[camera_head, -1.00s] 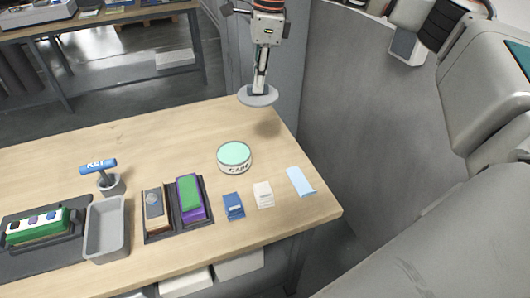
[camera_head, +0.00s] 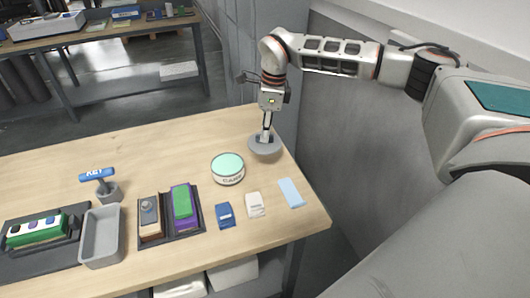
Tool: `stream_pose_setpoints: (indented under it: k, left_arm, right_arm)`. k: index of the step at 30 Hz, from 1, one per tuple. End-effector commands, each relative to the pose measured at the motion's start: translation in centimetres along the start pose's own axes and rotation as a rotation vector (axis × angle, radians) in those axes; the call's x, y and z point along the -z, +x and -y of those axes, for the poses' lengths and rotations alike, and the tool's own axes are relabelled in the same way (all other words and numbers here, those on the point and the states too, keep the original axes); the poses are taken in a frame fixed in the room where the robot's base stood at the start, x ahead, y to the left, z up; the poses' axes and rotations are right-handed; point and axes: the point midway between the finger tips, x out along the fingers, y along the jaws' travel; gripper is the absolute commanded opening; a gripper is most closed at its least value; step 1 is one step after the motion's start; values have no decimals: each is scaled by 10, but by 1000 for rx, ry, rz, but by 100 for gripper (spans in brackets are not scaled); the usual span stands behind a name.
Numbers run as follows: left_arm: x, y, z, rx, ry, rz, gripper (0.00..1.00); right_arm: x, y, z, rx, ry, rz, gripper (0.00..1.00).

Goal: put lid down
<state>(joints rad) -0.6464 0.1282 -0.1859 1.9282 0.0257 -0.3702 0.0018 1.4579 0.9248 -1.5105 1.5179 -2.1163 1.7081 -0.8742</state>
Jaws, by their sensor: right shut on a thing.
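My right gripper (camera_head: 266,136) points down at the back right of the wooden table and is shut on the grey round lid (camera_head: 264,149). The lid is low over the table top or touching it; I cannot tell which. A round white tin (camera_head: 227,177) with a mint green top and lettering on its side stands to the left of the lid and nearer to me, apart from it. My left gripper is not in view.
The wooden table (camera_head: 150,150) also bears a blue key tag on a stand (camera_head: 97,175), a grey bin (camera_head: 102,237), a black tray (camera_head: 170,236) with blocks, and several small packets and cards (camera_head: 225,215). A grey wall stands right of the table.

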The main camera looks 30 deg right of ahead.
Motion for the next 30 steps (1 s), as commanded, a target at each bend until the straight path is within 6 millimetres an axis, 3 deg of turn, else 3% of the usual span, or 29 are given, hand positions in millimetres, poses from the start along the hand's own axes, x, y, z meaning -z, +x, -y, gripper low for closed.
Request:
stream_pose_setpoints:
  k: [4, 13, 20, 30]
  left_arm:
    - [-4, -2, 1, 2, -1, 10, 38]
    - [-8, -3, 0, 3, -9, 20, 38]
    - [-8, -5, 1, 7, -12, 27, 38]
    - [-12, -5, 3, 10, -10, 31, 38]
  right_arm:
    - [4, 28, 0, -2, -1, -1, 0]
    - [6, 50, 0, -1, 0, -1, 0]
    - [10, 81, 0, -1, -1, -1, 0]
    - [10, 85, 0, 1, -1, 0, 0]
